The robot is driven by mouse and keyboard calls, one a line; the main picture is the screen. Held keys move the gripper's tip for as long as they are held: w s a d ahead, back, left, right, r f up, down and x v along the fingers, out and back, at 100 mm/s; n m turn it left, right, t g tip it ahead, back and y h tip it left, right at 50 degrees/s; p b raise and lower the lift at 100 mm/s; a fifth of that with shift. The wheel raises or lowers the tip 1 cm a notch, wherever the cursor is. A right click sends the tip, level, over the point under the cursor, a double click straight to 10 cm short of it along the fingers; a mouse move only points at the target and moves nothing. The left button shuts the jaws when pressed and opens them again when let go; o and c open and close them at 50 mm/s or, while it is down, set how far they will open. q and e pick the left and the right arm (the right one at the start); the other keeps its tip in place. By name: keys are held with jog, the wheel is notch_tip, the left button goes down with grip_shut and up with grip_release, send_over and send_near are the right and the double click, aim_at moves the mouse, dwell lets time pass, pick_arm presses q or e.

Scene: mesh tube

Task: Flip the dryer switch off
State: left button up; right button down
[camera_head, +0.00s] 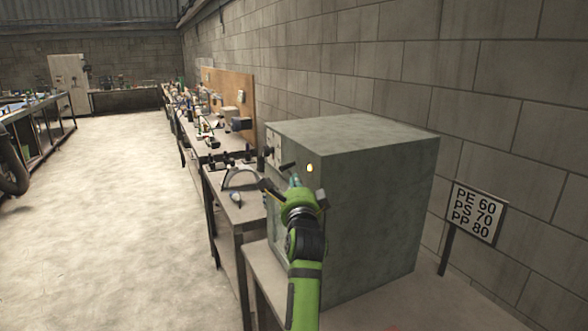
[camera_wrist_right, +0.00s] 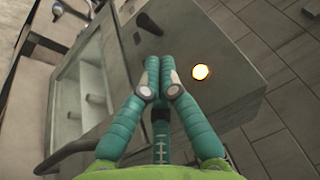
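The dryer is a large grey-green metal box (camera_head: 370,190) on a bench at the right. Its front faces left and is mostly seen edge-on in the head view. In the right wrist view a dark lever (camera_wrist_right: 147,22), which looks like the switch, sticks out just beyond my fingertips; I cannot tell whether they touch. My left gripper is out of view.
A small glowing light (camera_head: 310,168) shows beside the gripper and in the wrist view (camera_wrist_right: 201,72). A sign (camera_head: 474,213) stands right of the dryer, near the block wall. Cluttered workbenches (camera_head: 237,207) run behind it. The floor (camera_head: 120,220) at left is clear.

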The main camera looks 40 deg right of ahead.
aim_at(293, 165)
jog(key=shift+p+x, duration=0.75)
jog(key=shift+x, duration=1.8)
